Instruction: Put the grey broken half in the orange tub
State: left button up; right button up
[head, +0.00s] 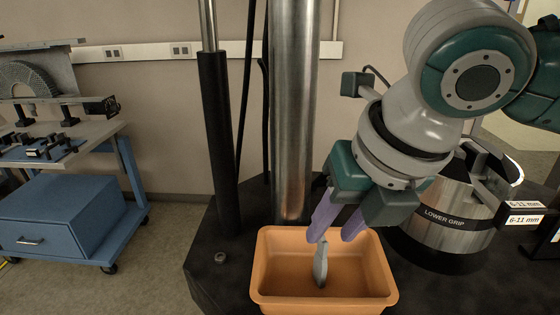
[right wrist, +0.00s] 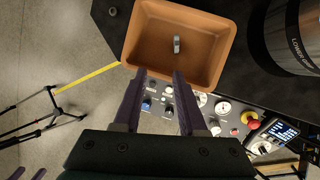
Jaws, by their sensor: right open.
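The orange tub (head: 276,301) stands on the dark base top below my right gripper; it also shows at the top of the right wrist view (right wrist: 196,79). My right gripper (head: 334,238) is above the tub, its purple fingers apart. The grey broken half (head: 321,265) is upright, slightly tilted, just below the fingers and within the tub's walls. In the right wrist view, the grey half (right wrist: 177,44) lies beyond the fingertips, clear of them. I cannot tell whether it touches the tub floor.
A steel column (head: 293,110) rises behind the tub. The round lower grip (head: 452,220) of the machine stands close on the right. A control panel with knobs (right wrist: 190,110) lies in front of the tub. A blue cart (head: 62,218) stands far left.

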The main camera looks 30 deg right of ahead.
jog(key=s+a+f+m+y, duration=0.2)
jog(key=s+a+m, duration=0.2)
jog(key=a+m, duration=0.3)
jog(key=s+d+f+m+h, duration=0.1)
jog(key=s+m, duration=0.4)
jog(key=m, duration=0.6)
jog(key=s+d+f+m+g, duration=0.1)
jog(key=s+m, duration=0.5)
jog(key=m, duration=0.6)
jog(key=shift+s+d+f+h, duration=0.15)
jog(key=shift+d+f+h, duration=0.35)
jog(key=shift+d, duration=0.7)
